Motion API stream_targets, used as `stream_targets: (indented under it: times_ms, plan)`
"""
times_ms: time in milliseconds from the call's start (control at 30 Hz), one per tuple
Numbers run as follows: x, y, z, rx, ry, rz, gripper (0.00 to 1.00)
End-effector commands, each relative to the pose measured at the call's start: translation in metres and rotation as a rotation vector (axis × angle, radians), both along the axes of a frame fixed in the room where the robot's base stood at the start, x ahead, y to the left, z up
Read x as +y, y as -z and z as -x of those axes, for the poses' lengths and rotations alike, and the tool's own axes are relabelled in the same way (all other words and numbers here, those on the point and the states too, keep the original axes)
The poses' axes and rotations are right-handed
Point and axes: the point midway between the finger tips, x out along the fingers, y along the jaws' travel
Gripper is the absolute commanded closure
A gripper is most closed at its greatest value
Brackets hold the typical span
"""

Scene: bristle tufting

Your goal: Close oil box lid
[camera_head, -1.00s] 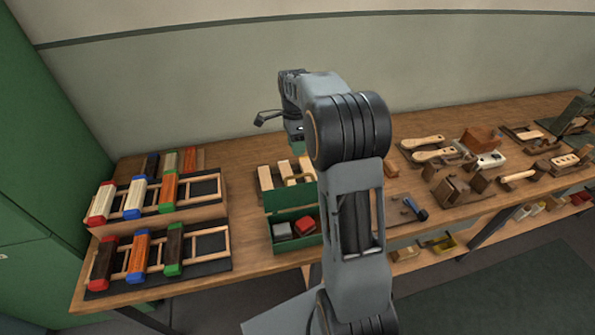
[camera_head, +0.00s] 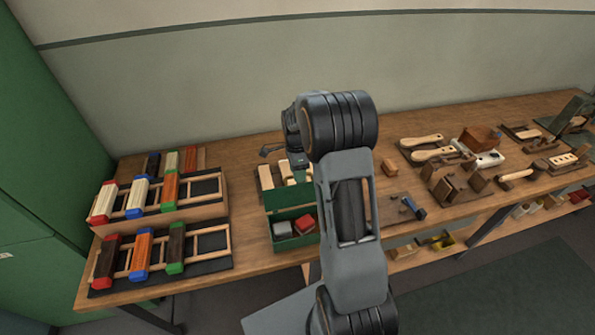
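The green oil box (camera_head: 297,246) stands near the front edge of the bench, left of my arm. Its lid (camera_head: 289,196) is raised at the back, so the box is open. A grey block (camera_head: 282,229) and a red block (camera_head: 304,224) show inside. My gripper (camera_head: 297,170) is behind and above the raised lid, mostly hidden by my own arm.
Racks with coloured brush blocks (camera_head: 140,252) stand to the left. Pale wooden blocks (camera_head: 266,176) stand behind the box. Wooden brushes and tools (camera_head: 428,150) cover the right of the wooden bench (camera_head: 247,150). Bare bench lies between the racks and the box.

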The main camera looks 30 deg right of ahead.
Motion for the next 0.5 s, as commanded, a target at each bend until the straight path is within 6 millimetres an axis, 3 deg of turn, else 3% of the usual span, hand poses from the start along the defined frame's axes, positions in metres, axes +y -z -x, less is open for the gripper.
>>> stream_targets:
  times_ms: [67,400,500]
  plan:
    - [0.0000,0.0000,0.0000,0.000,0.000,0.000,0.62]
    - [0.0001,-0.0003,0.0000,0.000,0.000,0.000,0.94]
    - [0.0001,-0.0004,-0.0001,0.000,0.000,0.000,1.00]
